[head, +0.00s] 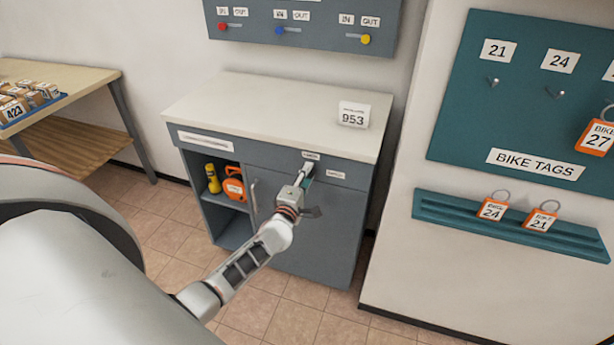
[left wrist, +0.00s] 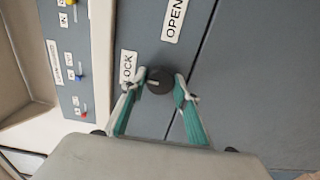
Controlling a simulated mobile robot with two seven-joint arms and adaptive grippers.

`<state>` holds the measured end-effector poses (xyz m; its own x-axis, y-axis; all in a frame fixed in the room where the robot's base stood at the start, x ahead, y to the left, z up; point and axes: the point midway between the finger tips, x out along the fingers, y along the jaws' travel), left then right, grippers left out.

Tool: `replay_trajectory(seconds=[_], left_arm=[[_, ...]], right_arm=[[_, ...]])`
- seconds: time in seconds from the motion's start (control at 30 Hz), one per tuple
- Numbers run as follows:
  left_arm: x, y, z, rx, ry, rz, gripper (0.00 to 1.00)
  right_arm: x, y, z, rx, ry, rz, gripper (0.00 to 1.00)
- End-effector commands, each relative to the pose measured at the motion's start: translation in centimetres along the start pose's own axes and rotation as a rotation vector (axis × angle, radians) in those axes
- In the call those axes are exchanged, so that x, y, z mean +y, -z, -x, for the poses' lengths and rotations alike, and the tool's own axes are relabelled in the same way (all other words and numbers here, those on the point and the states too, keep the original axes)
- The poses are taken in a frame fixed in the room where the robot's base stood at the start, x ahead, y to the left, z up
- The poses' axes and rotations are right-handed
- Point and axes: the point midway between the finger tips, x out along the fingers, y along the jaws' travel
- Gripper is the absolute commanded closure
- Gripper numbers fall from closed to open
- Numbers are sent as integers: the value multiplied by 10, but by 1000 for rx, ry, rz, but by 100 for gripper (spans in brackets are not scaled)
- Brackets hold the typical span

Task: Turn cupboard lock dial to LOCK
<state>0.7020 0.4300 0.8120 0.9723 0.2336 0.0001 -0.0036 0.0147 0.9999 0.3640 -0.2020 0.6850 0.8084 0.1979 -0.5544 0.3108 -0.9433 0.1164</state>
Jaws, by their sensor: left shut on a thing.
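The cupboard (head: 290,230) is grey with a pale top and stands against the wall. Its lock dial (left wrist: 159,80) is a small dark round knob on the front, hidden by my gripper in the head view. A LOCK label (left wrist: 127,67) is left of the dial in the left wrist view, and an OPEN label (left wrist: 174,20) is above it. The dial's pale mark seems to point toward the LOCK side, though it is small. My left gripper (head: 306,171) is shut on the dial, one green-padded finger on each side. My right gripper is not in view.
A 953 card (head: 353,114) stands on the cupboard top. An open shelf at left holds a yellow torch (head: 213,178) and an orange item (head: 234,188). A bike tag board (head: 530,100) is at right, a wooden table (head: 90,80) at left.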

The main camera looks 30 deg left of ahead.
Motion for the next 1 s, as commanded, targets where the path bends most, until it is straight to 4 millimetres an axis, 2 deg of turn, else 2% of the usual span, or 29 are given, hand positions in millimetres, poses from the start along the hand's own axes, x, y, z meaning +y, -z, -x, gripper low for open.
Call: replay_trajectory(seconds=[0.2,0.23,0.3,0.6,0.73,0.87,1.0], left_arm=[[0,0,0,1,0,2,92],[0,0,0,1,0,2,65],[0,0,0,1,0,2,53],[0,0,0,0,0,1,53],[-1,0,6,0,1,2,53],[-2,0,24,0,2,2,53],[-1,0,51,1,2,3,53]], right_arm=[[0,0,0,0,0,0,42],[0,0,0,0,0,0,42],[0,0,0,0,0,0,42],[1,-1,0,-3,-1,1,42],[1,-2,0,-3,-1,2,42],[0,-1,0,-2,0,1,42],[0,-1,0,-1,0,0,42]])
